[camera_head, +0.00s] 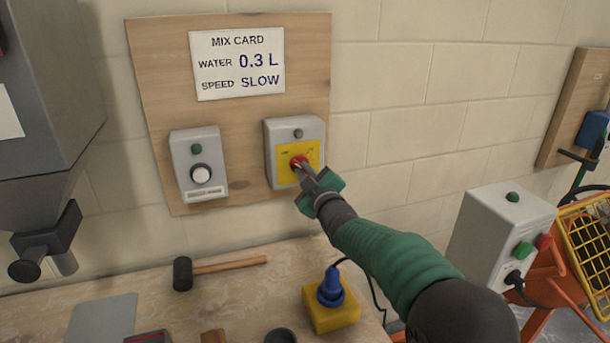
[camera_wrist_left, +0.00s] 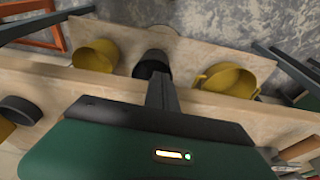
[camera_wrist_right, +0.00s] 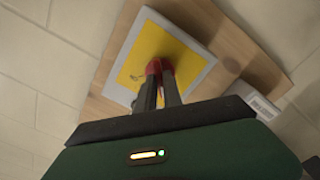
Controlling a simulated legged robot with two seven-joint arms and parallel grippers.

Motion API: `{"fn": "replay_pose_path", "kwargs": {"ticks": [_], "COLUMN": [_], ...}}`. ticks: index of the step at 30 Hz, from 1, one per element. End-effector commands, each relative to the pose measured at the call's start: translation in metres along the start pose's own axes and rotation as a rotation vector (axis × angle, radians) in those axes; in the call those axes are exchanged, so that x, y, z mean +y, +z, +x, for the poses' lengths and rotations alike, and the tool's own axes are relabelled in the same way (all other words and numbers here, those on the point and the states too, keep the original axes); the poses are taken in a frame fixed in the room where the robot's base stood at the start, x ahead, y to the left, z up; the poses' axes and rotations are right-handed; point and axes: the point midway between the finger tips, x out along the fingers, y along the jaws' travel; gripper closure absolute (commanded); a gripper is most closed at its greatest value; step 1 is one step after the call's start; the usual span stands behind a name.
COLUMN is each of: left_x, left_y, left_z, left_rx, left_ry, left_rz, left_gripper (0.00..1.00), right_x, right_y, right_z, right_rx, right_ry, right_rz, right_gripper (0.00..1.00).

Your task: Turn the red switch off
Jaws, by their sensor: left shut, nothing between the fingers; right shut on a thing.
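The red switch (camera_head: 298,161) is a knob on a yellow plate (camera_head: 284,168) on a grey box (camera_head: 305,128) mounted on a wooden wall board. My right gripper (camera_head: 303,168) reaches it from the lower right and is shut on the knob; its fingers hide part of it. In the right wrist view the red switch (camera_wrist_right: 154,67) shows between and behind the fingertips. The lettering on the plate is too small to read. My left gripper (camera_wrist_left: 158,80) is shut and empty, seen only in the left wrist view, above a bench with tubs.
Left of the switch box is a grey box with a white dial (camera_head: 201,174). A mix card (camera_head: 238,64) hangs above. A mallet (camera_head: 183,273) and a yellow block with a blue plug (camera_head: 331,290) lie on the bench. Yellow tubs (camera_wrist_left: 96,55) show below my left gripper.

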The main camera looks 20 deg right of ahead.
Motion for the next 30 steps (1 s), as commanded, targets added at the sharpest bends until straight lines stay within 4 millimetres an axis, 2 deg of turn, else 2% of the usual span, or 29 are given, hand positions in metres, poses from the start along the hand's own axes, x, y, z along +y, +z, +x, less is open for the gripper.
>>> {"fn": "replay_pose_path", "kwargs": {"ticks": [1,8,9,14,24,26,30], "left_x": [0.0,0.0,0.0,0.0,0.0,0.0,0.0], "left_y": [0.0,0.0,0.0,0.0,0.0,0.0,0.001], "left_z": [0.001,0.0,0.001,0.0,0.001,0.002,0.006], "left_rx": [0.0,0.0,0.0,0.0,0.0,0.0,0.0], "left_ry": [0.0,0.0,0.0,0.0,0.0,0.0,0.0], "left_rz": [0.0,0.0,0.0,0.0,0.0,0.0,0.0], "left_gripper": [1.0,1.0,1.0,1.0,1.0,1.0,1.0], "right_x": [-0.006,-0.006,-0.006,-0.005,-0.002,-0.001,-0.002], "right_y": [0.005,0.005,0.005,0.004,0.002,0.001,0.002], "right_z": [0.0,0.0,0.0,0.0,-0.004,-0.01,-0.041], "right_rx": [-0.01,-0.01,-0.011,-0.008,-0.003,-0.002,-0.002], "right_ry": [-0.011,-0.012,-0.012,-0.009,-0.003,-0.003,-0.002], "right_rz": [-0.003,-0.003,-0.003,-0.002,-0.001,-0.001,0.0], "right_gripper": [1.0,1.0,0.88,0.67,0.67,0.67,0.67]}}
